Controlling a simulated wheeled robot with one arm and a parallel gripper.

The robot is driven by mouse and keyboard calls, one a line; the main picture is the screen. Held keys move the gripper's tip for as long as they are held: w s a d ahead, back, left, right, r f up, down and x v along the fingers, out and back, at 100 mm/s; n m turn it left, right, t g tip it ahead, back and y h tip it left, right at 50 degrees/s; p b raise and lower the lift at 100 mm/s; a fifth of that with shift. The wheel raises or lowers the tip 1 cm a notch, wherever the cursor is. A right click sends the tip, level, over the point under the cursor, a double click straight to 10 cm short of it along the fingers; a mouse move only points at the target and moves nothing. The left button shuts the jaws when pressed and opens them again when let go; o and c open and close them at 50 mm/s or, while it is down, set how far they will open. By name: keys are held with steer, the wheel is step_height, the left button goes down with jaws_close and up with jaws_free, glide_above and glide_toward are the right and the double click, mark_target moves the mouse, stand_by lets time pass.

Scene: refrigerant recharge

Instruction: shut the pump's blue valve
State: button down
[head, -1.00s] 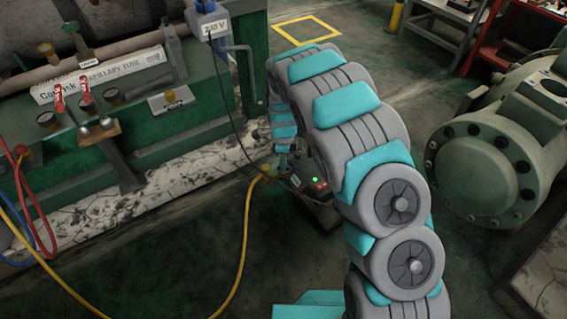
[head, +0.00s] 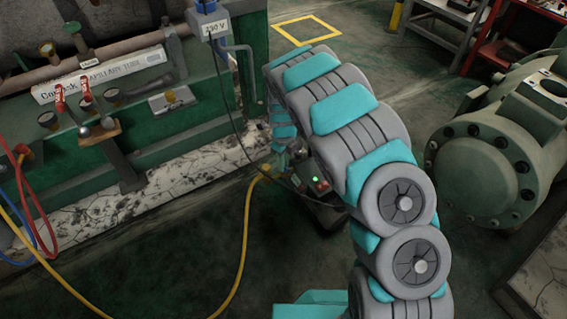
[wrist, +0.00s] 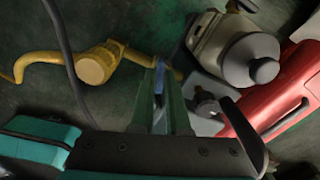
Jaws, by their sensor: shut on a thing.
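The pump (head: 322,208) stands on the floor, partly behind my arm, with a green light showing. In the wrist view its red body (wrist: 278,104) and pale grey housing (wrist: 222,48) lie right of my gripper. The blue valve (wrist: 159,76) shows as a thin blue handle between my fingertips, mostly hidden by them. My gripper (wrist: 160,82) is shut on this handle, beside the brass fitting. In the head view my gripper (head: 279,164) is small and low beside the pump, near the yellow hose's end; the valve cannot be made out there.
A yellow hose (head: 243,245) runs along the floor to the fitting. A dark cable (wrist: 68,62) crosses left of my fingers. The green bench (head: 180,145) stands left and a large green compressor (head: 485,160) right. Open floor lies in front.

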steer(key=shift+w, duration=0.1)
steer(key=shift+m, duration=1.5)
steer(key=shift+d+m, duration=0.1)
steer(key=shift+m, duration=0.2)
steer(key=c, duration=0.8)
jaws_free()
steer(key=shift+r, duration=0.1)
step_height(320, 180, up, 9)
steer(key=p, duration=0.2)
